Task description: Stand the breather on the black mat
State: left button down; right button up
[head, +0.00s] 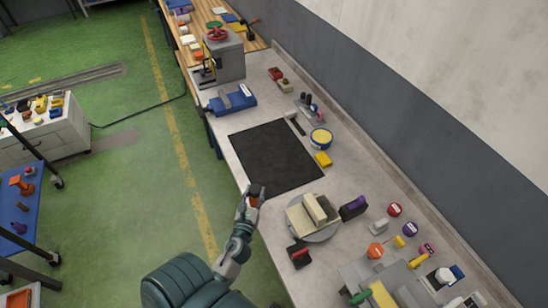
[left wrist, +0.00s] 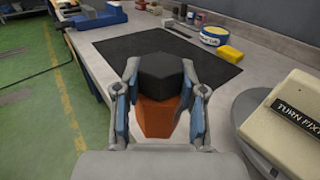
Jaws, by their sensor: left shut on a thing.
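My left gripper (head: 254,197) is shut on the breather (left wrist: 162,92), a piece with a black faceted cap over an orange-brown body. In the left wrist view the two fingers (left wrist: 160,105) press on it from left and right, and the cap points up and away from the camera. The black mat (head: 275,157) lies flat and empty on the grey bench. In the head view the breather appears at the mat's near corner. Its height above the bench is hard to tell. The mat also shows behind the breather in the left wrist view (left wrist: 215,60). My right gripper is not in view.
A turntable (head: 318,236) with a cream block (head: 314,209) stands right of the gripper. A yellow-and-blue tin (head: 321,138) and yellow block (head: 323,159) sit beside the mat's right edge. A blue vise (head: 232,100) stands beyond it. The bench's left edge drops to green floor.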

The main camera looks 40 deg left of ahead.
pick_arm(q)
jog(key=w+a+f, duration=0.1)
jog(key=w, duration=0.3)
jog(key=w+a+f, duration=0.1)
jog(key=w+a, duration=0.1)
jog(key=w, duration=0.3)
jog(key=w+a+f, duration=0.1)
jog(key=w+f, duration=0.1)
jog(key=w, duration=0.2)
jog(key=shift+w+a, duration=0.25)
jog(key=shift+w, duration=0.05)
jog(key=shift+d+f, duration=0.1)
jog(key=shift+f, duration=0.2)
jog(key=shift+d+r, duration=0.1)
jog(key=shift+d, duration=0.2)
jog(key=c, duration=0.7)
grip_release()
jog(key=shift+f, duration=0.2)
jog(key=shift+a, duration=0.2)
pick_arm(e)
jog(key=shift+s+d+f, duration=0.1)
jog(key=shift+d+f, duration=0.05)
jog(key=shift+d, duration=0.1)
pick_arm(q)
jog(key=shift+f, duration=0.1)
